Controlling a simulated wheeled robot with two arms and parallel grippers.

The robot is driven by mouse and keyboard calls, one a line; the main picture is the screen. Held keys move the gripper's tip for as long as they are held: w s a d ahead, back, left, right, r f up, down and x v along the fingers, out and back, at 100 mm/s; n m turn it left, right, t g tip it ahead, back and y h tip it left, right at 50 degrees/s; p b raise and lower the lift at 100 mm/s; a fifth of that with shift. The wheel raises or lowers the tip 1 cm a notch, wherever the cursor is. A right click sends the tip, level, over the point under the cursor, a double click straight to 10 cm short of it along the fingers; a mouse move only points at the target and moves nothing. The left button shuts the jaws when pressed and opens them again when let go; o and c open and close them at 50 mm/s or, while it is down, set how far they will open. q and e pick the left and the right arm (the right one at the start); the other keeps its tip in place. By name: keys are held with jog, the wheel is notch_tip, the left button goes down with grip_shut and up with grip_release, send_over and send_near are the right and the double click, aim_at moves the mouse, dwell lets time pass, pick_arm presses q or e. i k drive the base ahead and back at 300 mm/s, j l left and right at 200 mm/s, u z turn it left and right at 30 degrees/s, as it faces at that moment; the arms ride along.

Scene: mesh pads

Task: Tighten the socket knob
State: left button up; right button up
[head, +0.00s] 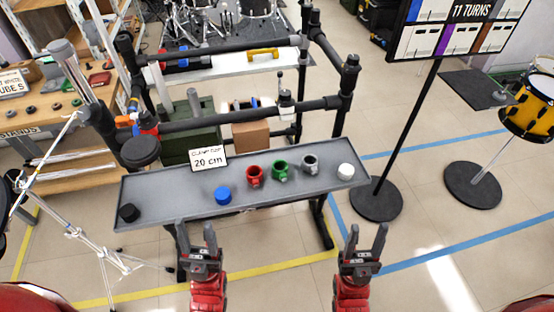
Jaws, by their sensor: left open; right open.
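No part in view is clearly marked as the socket knob. A grey tray (170,197) holds small round parts: a black one (129,213), a blue one (223,195), a red clamp-like one (255,176), a green one (280,170), a grey one (310,163) and a white one (346,171). A black rack frame (240,113) with tube joints stands behind the tray. My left gripper (197,239) is open and empty in front of the tray. My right gripper (367,243) is open and empty, to the right and in front of the tray.
A sign (208,158) reading 20 cm stands at the tray's back edge. A sign board (455,30) reading 11 TURNS is on a black pole at right. A chrome stand (75,215) is at left. A yellow drum (530,110) is far right.

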aim_at(88, 113)
jog(key=u, duration=1.3)
